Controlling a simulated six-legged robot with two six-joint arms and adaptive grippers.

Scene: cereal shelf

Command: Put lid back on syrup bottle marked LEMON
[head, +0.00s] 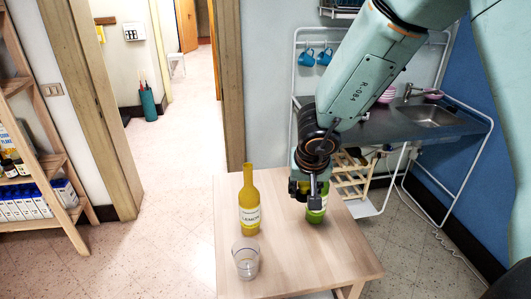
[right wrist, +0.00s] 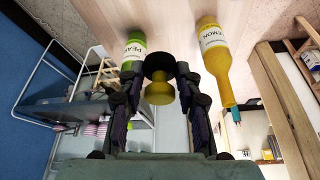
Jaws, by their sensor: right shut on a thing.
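The yellow syrup bottle marked LEMON (head: 249,200) stands upright on the wooden table; no separate lid shows on its neck. It also shows in the right wrist view (right wrist: 213,55). My right gripper (head: 316,190) is shut on a yellow and black lid (right wrist: 158,93), held between the fingers in the wrist view. The gripper is to the right of the LEMON bottle, by a green bottle (head: 316,214) marked PEAR in the wrist view (right wrist: 133,50). The gripper hides that bottle's upper part. My left gripper is not in view.
A clear glass (head: 245,258) stands on the table (head: 290,270) in front of the LEMON bottle. A small wooden rack (head: 350,172) and a sink counter (head: 400,125) are behind at the right. A stocked shelf (head: 60,165) stands at the far left.

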